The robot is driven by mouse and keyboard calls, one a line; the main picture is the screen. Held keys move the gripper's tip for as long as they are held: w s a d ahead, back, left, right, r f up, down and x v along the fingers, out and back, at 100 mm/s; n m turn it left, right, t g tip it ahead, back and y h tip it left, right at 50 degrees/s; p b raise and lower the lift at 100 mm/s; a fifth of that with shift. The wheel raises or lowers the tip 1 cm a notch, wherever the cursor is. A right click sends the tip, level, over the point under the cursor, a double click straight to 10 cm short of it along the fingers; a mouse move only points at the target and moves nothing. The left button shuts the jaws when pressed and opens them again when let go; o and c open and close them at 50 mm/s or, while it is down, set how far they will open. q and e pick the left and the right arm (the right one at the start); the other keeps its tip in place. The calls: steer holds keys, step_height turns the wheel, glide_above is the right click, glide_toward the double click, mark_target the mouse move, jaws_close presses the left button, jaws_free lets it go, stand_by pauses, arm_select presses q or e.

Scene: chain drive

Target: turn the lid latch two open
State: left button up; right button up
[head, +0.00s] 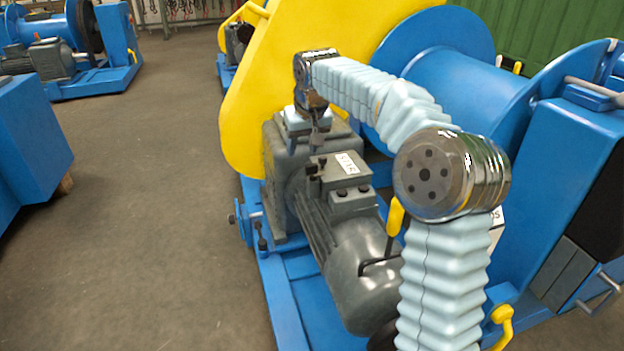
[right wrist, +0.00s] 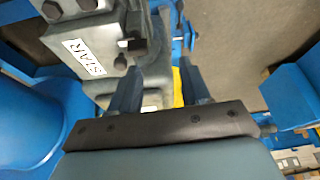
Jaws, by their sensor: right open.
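A grey terminal box lid (head: 341,168) with a white STAR label (head: 347,163) sits on top of the grey motor. Small black latches (head: 312,168) stand at its edge; which one is latch two I cannot tell. In the right wrist view a black latch (right wrist: 137,46) shows close to the left fingertip, beside the label (right wrist: 84,58). My right gripper (head: 315,138) points down just behind the lid. In the right wrist view its two fingers (right wrist: 160,78) are apart with nothing held between them. Whether a finger touches the latch I cannot tell. My left gripper is out of view.
The ribbed motor (head: 355,265) lies on a blue frame (head: 275,300). A yellow guard (head: 270,75) rises behind, and a blue drum (head: 465,90) stands to the right. A yellow-handled lever (head: 395,215) stands beside the motor. Open floor (head: 150,200) lies to the left.

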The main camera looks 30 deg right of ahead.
mark_target(312, 165)
step_height(312, 165, up, 4)
steer(key=s+d+r, duration=0.1)
steer(key=s+d, duration=0.2)
arm_select(q)
step_height(312, 165, down, 4)
steer(key=b, duration=0.3)
steer(key=shift+d, duration=0.1)
arm_select(e)
steer(key=shift+m, duration=0.4)
steer(key=x, duration=1.4)
steer(key=shift+w+d+r, duration=0.1)
steer(key=shift+w+r, duration=0.05)
steer(key=shift+w, duration=0.1)
steer(key=shift+c, duration=0.5)
steer(key=c, duration=0.7)
arm_select(q)
steer(key=shift+r, duration=0.1)
arm_select(e)
steer(key=shift+o, duration=0.2)
